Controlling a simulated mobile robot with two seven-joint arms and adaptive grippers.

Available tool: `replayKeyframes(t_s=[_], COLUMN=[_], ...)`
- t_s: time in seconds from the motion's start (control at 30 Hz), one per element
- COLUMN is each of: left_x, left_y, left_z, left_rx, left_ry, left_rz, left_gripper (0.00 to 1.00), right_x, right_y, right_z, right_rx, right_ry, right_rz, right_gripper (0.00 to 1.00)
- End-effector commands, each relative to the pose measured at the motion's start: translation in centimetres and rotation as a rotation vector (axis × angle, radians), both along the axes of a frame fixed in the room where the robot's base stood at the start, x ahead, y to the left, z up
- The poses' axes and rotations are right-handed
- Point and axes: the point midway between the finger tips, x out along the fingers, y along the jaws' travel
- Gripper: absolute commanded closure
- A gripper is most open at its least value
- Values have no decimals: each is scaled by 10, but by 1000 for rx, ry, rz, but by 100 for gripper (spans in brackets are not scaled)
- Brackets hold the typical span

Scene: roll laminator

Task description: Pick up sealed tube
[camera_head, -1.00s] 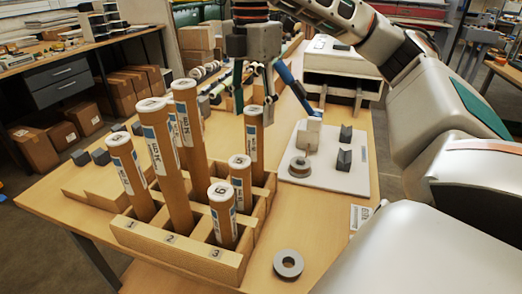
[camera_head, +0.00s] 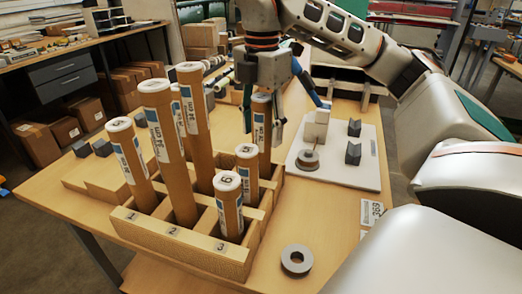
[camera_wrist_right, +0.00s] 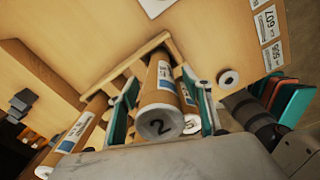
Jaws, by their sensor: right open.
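Several brown cardboard tubes with white end caps and labels stand upright in a wooden rack (camera_head: 190,246) with slots marked 1, 2 and 3. My right gripper (camera_head: 264,122) points down over the rack's back right, its fingers open around the upper part of a tube (camera_head: 262,137). The gripper hides much of that tube's top in the head view. In the right wrist view my right gripper (camera_wrist_right: 163,112) is open, with a tube whose end is marked 2 (camera_wrist_right: 160,122) between the fingers. Contact cannot be told. My left gripper is not in view.
A white board (camera_head: 335,172) with a tape roll and dark blocks lies right of the rack. A grey ring (camera_head: 297,260) lies on the table in front. Taller tubes (camera_head: 195,120) stand close left of my right gripper. The front right table is mostly clear.

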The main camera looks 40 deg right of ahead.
Motion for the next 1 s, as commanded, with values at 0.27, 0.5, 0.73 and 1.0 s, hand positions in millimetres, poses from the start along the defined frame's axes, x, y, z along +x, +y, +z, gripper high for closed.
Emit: replayKeyframes(t_s=[0.27,0.5,0.73,1.0], left_x=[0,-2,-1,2], left_y=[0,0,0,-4], left_z=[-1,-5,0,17], left_rx=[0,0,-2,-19], left_ry=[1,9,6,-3], left_rz=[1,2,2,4], left_gripper=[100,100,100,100], right_x=[0,0,1,0], right_y=[0,0,0,0], right_z=[1,1,12,54], right_rx=[0,0,0,0], right_ry=[0,-1,-5,-8], right_rz=[0,0,0,-1], right_gripper=[100,100,100,100])
